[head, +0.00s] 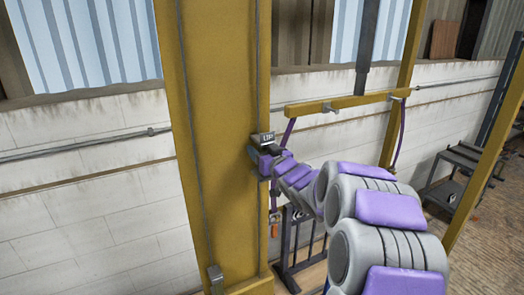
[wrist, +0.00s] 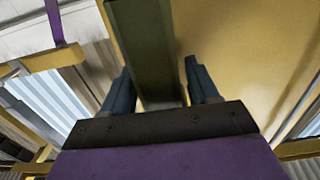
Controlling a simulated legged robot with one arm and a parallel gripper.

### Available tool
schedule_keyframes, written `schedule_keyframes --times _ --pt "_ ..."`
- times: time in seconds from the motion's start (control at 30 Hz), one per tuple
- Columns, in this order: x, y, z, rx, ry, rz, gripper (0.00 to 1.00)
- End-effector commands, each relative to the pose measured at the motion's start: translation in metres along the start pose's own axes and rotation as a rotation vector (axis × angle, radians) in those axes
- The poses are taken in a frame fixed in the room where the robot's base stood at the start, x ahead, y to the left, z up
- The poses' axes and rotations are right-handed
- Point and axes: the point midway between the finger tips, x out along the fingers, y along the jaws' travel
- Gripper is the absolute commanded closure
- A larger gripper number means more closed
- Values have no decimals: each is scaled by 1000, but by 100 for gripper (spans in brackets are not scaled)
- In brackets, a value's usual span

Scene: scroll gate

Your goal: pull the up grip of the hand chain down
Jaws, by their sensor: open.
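The up grip looks to be the small dark grey block with a pale label (head: 263,138) on the right strand of the hand chain (head: 258,90), against the yellow column. The label is too small to read surely. My gripper (head: 262,158) is just below and beside this block. In the wrist view my gripper (wrist: 158,72) is open, with dark blue fingers on either side of an olive block (wrist: 143,45), likely the same grip. A gap shows at the right finger; contact on the left cannot be told.
The yellow column (head: 218,130) stands in front of me. A second grey grip (head: 216,278) hangs low on its left strand. A yellow beam (head: 345,102) with purple straps hangs to the right. A dark rack (head: 300,250) stands behind my arm.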

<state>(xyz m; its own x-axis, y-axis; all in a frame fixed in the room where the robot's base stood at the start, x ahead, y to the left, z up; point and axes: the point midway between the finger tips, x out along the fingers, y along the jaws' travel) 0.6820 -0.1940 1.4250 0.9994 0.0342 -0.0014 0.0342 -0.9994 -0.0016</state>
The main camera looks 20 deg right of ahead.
Motion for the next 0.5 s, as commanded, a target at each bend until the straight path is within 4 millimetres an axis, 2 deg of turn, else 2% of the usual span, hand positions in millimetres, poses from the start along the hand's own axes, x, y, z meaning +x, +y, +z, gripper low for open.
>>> schedule_keyframes --times 0.07,0.5 --pt "0 0 0 0 0 0 40" --pt "0 0 0 0 0 0 82"
